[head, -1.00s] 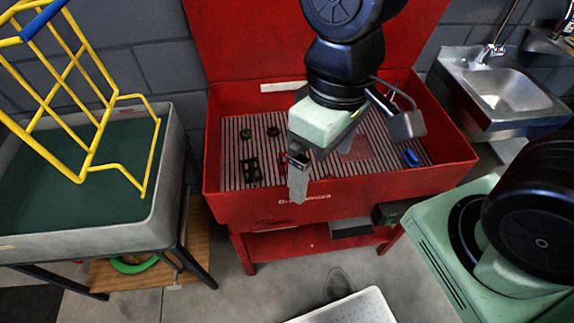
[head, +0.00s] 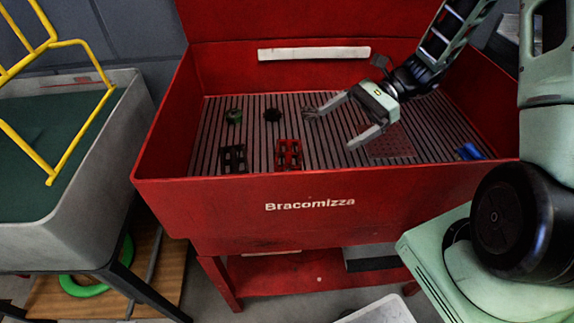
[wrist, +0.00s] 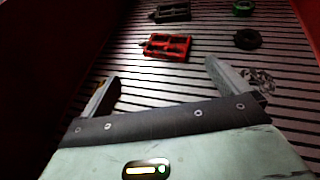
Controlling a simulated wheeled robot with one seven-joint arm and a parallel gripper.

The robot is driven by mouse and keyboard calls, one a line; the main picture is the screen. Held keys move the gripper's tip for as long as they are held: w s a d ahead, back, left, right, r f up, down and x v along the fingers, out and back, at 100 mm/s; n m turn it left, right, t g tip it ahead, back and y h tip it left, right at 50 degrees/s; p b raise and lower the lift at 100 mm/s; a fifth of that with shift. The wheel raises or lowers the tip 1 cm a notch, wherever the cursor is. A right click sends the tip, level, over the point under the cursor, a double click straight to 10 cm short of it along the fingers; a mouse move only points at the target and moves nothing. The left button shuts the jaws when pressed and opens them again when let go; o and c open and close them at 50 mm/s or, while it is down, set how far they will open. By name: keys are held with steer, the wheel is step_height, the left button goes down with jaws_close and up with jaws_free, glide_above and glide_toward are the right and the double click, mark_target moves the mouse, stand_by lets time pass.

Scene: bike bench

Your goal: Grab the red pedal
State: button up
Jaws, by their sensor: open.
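The red pedal (head: 288,154) lies on the slatted floor of the red tub (head: 240,192), near its front wall. In the wrist view the red pedal (wrist: 167,46) lies beyond my fingertips, roughly between their lines. My gripper (head: 329,127) is open and empty inside the tub, to the right of the pedal and apart from it. In the wrist view the two fingers of my gripper (wrist: 161,70) are spread wide with only slats between them.
A black pedal (head: 232,158) lies left of the red one. A green ring (head: 233,116), a dark ring (head: 272,115) and a blue item (head: 468,152) are also in the tub. A small metallic chain-like piece (wrist: 258,78) lies by one finger. Tub walls enclose all this.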

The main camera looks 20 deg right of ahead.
steer(key=shift+w+d+f+m, duration=0.3)
steer(key=shift+d+f, duration=0.05)
steer(key=shift+f, duration=0.2)
steer(key=shift+a+f, duration=0.15)
steer(key=shift+a, duration=0.1)
steer(key=b, duration=0.1)
glide_toward(294, 151)
steer(key=x, duration=0.3)
steer(key=shift+s+d+f, duration=0.1)
steer(key=shift+s+f, duration=0.05)
steer(key=shift+f, duration=0.15)
steer(key=shift+r+b+x, duration=0.15)
steer(key=shift+b+x, duration=0.25)
steer(key=shift+x, duration=1.1)
steer(key=shift+r+b+x, duration=0.15)
steer(key=shift+b+x, duration=0.2)
steer(key=shift+x, duration=1.15)
steer(key=c, duration=0.9)
